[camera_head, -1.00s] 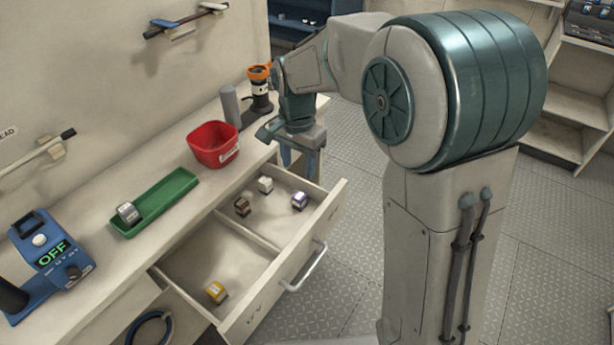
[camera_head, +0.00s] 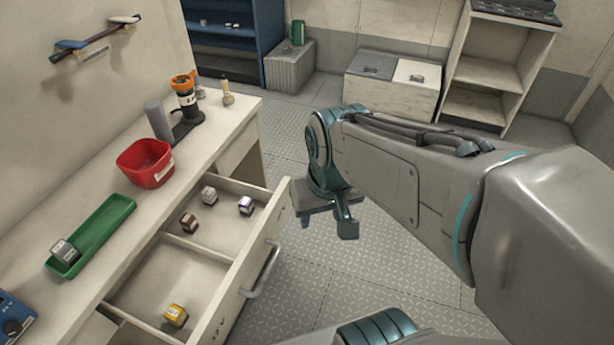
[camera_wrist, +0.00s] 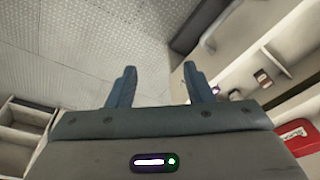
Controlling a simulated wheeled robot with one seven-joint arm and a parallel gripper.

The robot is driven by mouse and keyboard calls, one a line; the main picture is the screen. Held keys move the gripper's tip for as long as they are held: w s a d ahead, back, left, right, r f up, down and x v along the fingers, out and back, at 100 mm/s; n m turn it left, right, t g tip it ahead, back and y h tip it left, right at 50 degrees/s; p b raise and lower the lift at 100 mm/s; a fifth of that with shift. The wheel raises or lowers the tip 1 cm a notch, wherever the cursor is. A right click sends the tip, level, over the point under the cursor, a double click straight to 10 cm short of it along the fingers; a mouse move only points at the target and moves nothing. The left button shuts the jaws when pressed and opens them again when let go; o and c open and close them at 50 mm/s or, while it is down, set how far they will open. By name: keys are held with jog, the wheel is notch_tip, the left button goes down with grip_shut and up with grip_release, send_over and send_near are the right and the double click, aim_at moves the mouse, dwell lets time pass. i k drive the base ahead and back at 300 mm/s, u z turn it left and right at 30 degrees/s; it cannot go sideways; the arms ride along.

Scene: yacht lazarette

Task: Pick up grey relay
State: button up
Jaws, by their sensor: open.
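A grey relay with a pale top (camera_head: 65,251) sits at the near end of the green tray (camera_head: 105,229) on the counter. A pale grey-white relay (camera_head: 209,195) lies in the far compartment of the open drawer (camera_head: 236,285); I cannot tell for certain which of the two is the grey one named. My gripper (camera_head: 326,226) is open and empty, over the floor to the right of the drawer, apart from both. In the wrist view its spread fingers (camera_wrist: 160,70) have only floor between them.
A brown relay (camera_head: 188,222) and a purple-sided one (camera_head: 246,205) share the far compartment. A yellow relay (camera_head: 176,315) lies in the near compartment. A red bin (camera_head: 145,163) and an orange-topped item (camera_head: 184,84) stand on the counter. Floor right of the drawer is clear.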

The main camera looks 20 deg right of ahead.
aim_at(63, 251)
jog(key=u, duration=1.75)
jog(key=k, duration=0.1)
jog(key=i, duration=0.15)
